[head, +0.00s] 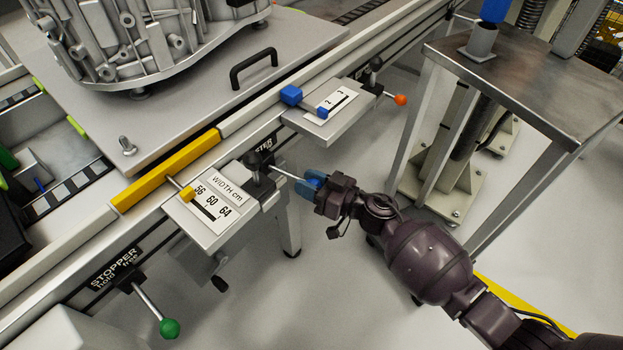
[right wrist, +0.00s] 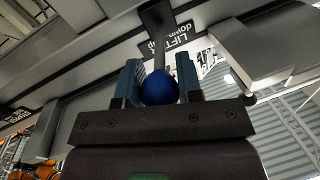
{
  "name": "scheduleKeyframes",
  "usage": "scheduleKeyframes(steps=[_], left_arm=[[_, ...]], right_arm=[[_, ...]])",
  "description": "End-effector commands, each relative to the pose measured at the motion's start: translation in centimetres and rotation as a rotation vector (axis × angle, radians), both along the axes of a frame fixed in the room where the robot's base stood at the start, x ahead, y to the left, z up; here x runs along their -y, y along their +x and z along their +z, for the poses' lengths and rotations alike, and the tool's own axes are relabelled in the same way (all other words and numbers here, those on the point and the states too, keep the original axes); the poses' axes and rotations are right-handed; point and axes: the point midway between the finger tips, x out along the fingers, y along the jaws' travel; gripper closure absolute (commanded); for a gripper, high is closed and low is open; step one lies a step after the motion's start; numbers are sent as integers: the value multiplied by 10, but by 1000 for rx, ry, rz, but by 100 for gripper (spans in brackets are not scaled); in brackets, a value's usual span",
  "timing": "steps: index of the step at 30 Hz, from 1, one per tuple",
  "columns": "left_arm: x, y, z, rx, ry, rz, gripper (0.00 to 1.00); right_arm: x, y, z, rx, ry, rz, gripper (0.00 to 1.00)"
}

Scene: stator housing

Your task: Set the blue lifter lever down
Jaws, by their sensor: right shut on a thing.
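The blue lifter lever has a thin metal rod (head: 290,175) that runs from a dark pivot on the conveyor's side rail, out to the right and slightly down in the head view. Its round blue knob (right wrist: 159,88) shows clearly in the right wrist view. My right gripper (head: 312,186) is shut on the knob, with a blue fingertip on each side; the fingers (right wrist: 160,82) also flank it in the right wrist view. In the head view the knob is mostly hidden between them. The LIFTER label (right wrist: 180,42) is upside down behind the knob. My left gripper is not in view.
The WIDTH plate (head: 215,210) juts out left of the lever; a second scale plate (head: 325,115) and an orange-knobbed lever (head: 400,99) are beyond it. The green STOPPER knob (head: 169,328) is at lower left. A metal stand (head: 540,85) is at right. Floor between is open.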

Motion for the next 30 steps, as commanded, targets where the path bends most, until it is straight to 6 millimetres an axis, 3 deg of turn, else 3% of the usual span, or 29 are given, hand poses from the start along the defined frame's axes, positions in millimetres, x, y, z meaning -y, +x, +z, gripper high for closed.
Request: scheduleKeyframes(steps=[1,9,22,23,27,30], left_arm=[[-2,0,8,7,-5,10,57],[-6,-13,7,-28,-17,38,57],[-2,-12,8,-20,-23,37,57],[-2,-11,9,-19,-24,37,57],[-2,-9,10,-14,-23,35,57],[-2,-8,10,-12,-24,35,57]], right_arm=[[-3,-1,12,10,1,-28,100],[-11,-14,6,6,1,-169,100],[-13,-17,0,-2,-1,-193,100],[-13,-17,0,-2,-1,-193,62],[-13,-17,0,-2,-2,-193,41],[-13,-17,0,-1,-3,-194,41]])
